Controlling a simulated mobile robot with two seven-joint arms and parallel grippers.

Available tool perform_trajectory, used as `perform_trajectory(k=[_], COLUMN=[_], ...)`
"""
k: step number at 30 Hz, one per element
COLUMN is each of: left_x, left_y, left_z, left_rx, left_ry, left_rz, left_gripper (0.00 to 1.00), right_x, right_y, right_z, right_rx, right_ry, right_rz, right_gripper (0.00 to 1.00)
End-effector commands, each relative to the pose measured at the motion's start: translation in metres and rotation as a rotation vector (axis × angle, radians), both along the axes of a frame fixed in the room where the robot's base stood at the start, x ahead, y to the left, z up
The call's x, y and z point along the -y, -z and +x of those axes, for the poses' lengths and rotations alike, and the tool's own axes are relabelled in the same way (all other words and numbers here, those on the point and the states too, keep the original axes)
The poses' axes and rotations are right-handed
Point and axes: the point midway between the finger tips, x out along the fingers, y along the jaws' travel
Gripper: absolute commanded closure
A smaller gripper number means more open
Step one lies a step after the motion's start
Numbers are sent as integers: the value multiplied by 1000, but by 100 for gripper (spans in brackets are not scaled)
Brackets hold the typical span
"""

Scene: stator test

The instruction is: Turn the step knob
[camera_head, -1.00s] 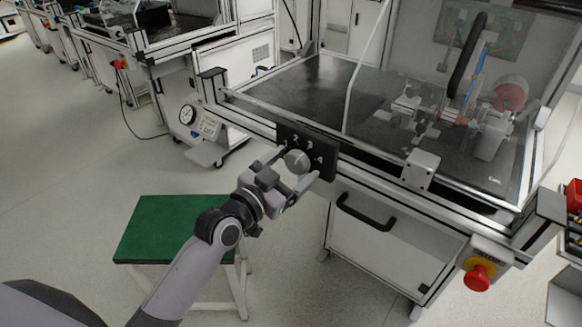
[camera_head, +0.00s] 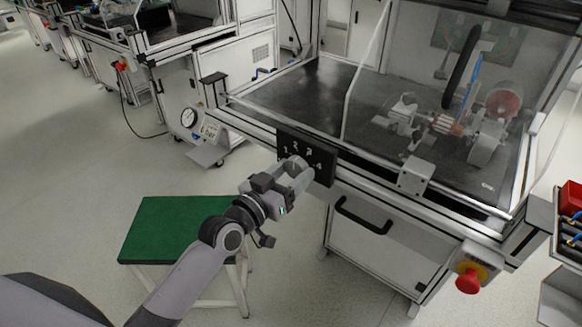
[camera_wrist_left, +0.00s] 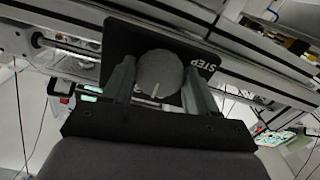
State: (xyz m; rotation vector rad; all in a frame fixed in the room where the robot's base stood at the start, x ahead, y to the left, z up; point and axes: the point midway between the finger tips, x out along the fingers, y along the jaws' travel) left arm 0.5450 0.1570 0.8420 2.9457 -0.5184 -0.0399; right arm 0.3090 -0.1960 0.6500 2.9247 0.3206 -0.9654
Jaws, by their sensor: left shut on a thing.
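The step knob (camera_wrist_left: 158,74) is a round grey knob on a black plate (camera_wrist_left: 205,62) lettered STEP in the left wrist view. In the head view the black plate (camera_head: 322,165) with white numbers is on the front rail of the workstation. My left gripper (camera_head: 296,170) is at the plate, its two fingers shut on the knob, one on each side. In the head view the fingers hide most of the knob. A short pale mark shows on the knob face in the wrist view. My right gripper is not in view.
A black drawer handle (camera_head: 365,215) is below the plate. A red emergency button (camera_head: 468,280) sits at the right on the workstation front. A green-topped stool (camera_head: 170,228) stands beneath my left arm. A clear guard covers the bench top.

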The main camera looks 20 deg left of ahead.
Motion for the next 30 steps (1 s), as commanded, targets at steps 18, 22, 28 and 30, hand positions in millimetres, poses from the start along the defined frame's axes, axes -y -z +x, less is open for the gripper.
perform_trajectory(k=[18, 22, 28, 30], left_x=[1, 1, 1, 1], left_y=[0, 0, 0, 0], left_z=[0, 0, 0, 0], left_rx=[-126, -134, -137, -136], left_ry=[0, 0, 0, 0], left_rz=[-344, -365, -376, -375], left_gripper=[72, 72, 72, 72], right_x=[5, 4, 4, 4], right_y=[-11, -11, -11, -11], right_z=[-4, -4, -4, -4], right_rx=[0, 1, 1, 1], right_ry=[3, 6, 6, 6], right_rz=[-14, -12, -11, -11], right_gripper=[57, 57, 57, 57])
